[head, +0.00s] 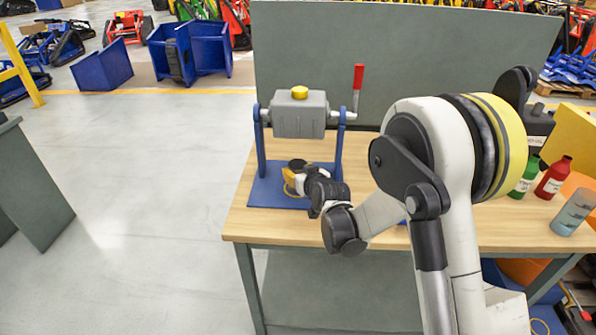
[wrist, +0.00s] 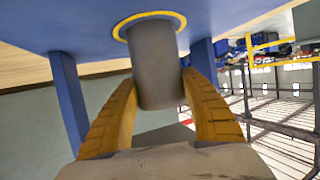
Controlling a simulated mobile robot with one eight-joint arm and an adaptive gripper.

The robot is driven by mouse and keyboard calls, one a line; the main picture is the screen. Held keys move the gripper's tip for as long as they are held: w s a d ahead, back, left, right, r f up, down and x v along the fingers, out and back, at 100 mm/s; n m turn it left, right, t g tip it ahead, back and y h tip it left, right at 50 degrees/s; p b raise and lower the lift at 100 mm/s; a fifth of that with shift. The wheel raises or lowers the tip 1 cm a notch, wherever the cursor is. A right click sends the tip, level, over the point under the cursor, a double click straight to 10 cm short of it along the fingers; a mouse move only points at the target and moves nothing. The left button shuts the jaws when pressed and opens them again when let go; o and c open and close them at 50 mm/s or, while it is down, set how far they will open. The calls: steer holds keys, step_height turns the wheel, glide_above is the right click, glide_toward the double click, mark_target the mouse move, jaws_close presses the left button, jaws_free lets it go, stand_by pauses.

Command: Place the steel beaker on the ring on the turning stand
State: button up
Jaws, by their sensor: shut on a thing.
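The steel beaker (wrist: 155,65) is a plain grey cylinder held between the yellow fingers of my gripper (wrist: 160,85). In the head view only its dark top (head: 297,163) shows above my gripper (head: 290,180). The yellow ring (wrist: 122,30) lies on the blue base of the turning stand (head: 262,190). In the wrist view, the beaker's far end appears inside the ring's outline; I cannot tell whether it touches the base. The stand has two blue posts carrying a grey block (head: 300,118) with a yellow knob and a red-handled crank (head: 358,78).
The wooden bench (head: 240,222) has a grey panel (head: 420,50) behind it. A green bottle (head: 524,180), a red bottle (head: 553,178) and a grey cup (head: 573,212) stand at the right. The grey block and posts rise close behind my gripper.

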steer(key=o, duration=1.2)
steer(key=s+d+r+m+g+h+p, duration=0.1)
steer(key=s+d+r+p, duration=0.1)
steer(key=s+d+r, duration=0.5)
steer(key=s+d+r+g+p, duration=0.1)
steer(key=s+d+r+p, duration=0.2)
steer(key=s, duration=0.6)
steer(key=s+d+r+m+g+h, duration=0.1)
steer(key=s+d, duration=0.3)
steer(key=s, duration=0.3)
steer(key=s+d+r+m+g+h+b, duration=0.1)
steer(key=s+d+r, duration=0.1)
steer(key=s, duration=0.6)
steer(key=s+d+r+m+g+h, duration=0.1)
steer(key=s+d, duration=0.4)
steer(key=s, duration=0.3)
steer(key=shift+d+r+g+h, duration=0.2)
steer(key=shift+d+g+h, duration=0.1)
steer(key=shift+h, duration=0.1)
